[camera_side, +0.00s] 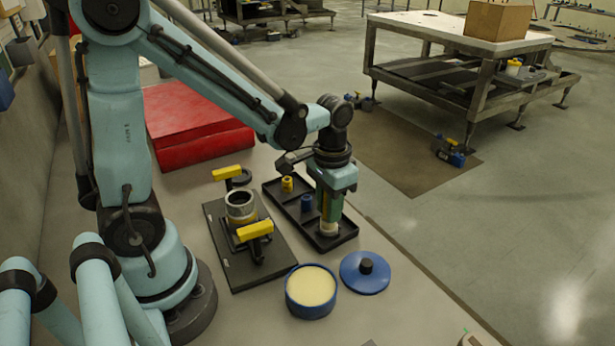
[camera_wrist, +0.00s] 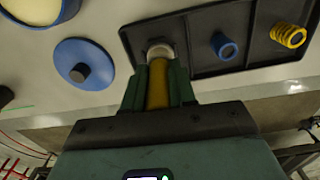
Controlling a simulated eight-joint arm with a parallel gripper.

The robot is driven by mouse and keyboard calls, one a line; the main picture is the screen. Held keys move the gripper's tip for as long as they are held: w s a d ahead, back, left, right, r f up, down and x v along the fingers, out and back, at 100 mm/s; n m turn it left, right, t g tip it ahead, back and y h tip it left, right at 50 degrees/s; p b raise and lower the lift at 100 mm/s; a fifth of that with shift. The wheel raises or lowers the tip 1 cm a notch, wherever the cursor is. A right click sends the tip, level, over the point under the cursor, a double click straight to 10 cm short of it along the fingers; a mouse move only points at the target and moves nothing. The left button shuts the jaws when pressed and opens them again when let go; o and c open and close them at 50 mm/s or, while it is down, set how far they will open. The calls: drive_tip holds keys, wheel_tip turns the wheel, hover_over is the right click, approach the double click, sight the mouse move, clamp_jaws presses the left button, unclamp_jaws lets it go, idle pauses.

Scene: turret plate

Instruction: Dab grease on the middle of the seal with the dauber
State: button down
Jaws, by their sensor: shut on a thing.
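My gripper (camera_side: 329,207) points down over the near end of the black tray, shut on the dauber. In the wrist view my green fingers (camera_wrist: 157,90) close on both sides of the dauber's yellow handle (camera_wrist: 158,84). The dauber's pale tip (camera_side: 327,229) points down at the tray; I cannot tell whether it touches the tray floor. The round fitting (camera_side: 241,206) stands on the dark plate (camera_side: 247,273), left of my gripper; its seal is too small to make out surely. The blue tub of cream-coloured grease (camera_side: 311,288) stands open in front.
The blue lid (camera_side: 366,274) with a dark knob lies right of the tub. The black tray (camera_side: 348,232) also holds a blue coil (camera_side: 306,203) and a yellow coil (camera_side: 287,184). Yellow-handled clamps (camera_side: 255,231) flank the fitting. A red case (camera_side: 195,135) lies behind.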

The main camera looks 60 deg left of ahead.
drive_tip(key=shift+s, duration=0.85)
drive_tip(key=shift+w, duration=1.9)
drive_tip(key=shift+w+r, duration=0.1)
drive_tip(key=shift+w, duration=0.1)
wheel_tip(320, 180, up, 8)
drive_tip(key=shift+s, duration=0.1)
